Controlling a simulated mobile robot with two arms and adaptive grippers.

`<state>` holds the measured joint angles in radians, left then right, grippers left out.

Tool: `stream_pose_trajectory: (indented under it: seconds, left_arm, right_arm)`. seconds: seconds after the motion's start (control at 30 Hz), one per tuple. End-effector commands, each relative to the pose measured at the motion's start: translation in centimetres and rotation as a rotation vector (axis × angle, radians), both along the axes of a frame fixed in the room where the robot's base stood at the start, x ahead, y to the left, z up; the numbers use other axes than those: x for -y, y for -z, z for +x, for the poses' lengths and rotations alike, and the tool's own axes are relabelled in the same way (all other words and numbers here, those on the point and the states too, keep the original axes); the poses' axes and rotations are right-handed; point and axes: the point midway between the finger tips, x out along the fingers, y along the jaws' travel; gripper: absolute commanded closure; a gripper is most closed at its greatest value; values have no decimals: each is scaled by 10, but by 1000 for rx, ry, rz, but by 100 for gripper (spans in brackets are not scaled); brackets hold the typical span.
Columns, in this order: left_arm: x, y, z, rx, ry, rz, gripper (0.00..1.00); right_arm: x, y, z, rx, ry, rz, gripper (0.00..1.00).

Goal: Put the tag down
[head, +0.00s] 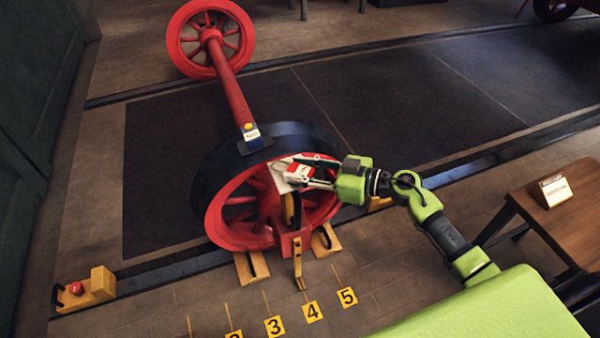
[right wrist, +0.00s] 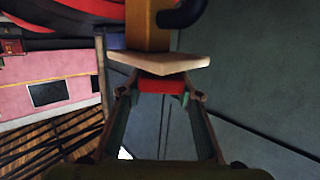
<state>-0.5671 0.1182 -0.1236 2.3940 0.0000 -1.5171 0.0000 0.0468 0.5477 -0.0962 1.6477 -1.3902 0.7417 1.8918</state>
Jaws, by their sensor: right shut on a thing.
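The tag shows in the head view as a pale plate with a red part (head: 297,173), in front of the big red wheel. My right gripper (head: 312,173) is shut on it. In the right wrist view the tag's pale plate (right wrist: 160,62) lies just beyond my right gripper's fingertips (right wrist: 161,90), and its red part sits between them. A yellow upright piece stands behind the plate there; I cannot tell whether they touch. My left gripper is not in view.
The large red wheel (head: 226,230) with a dark rim stands on a rail, with yellow chocks (head: 250,267) at its foot. An axle (head: 232,92) joins it to a far wheel. Yellow number plates (head: 312,312) lie on the floor. A wooden table (head: 545,225) stands at right.

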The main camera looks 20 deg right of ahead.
Motion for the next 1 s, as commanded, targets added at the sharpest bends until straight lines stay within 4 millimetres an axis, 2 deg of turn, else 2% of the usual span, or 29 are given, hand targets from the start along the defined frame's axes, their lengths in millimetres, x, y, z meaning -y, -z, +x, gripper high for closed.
stream_pose_trajectory:
  seconds: [0.13,0.47,0.5,0.57,1.0]
  left_arm:
    - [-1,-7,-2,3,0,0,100]
    - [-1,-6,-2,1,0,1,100]
    - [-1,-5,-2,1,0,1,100]
    - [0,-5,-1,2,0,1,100]
    - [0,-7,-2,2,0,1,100]
  right_arm:
    - [0,3,0,0,0,0,86]
    - [0,5,0,-1,0,-1,86]
    - [0,6,0,0,0,-1,65]
    - [0,6,0,0,0,-1,51]
    - [2,2,-2,-1,0,-1,51]
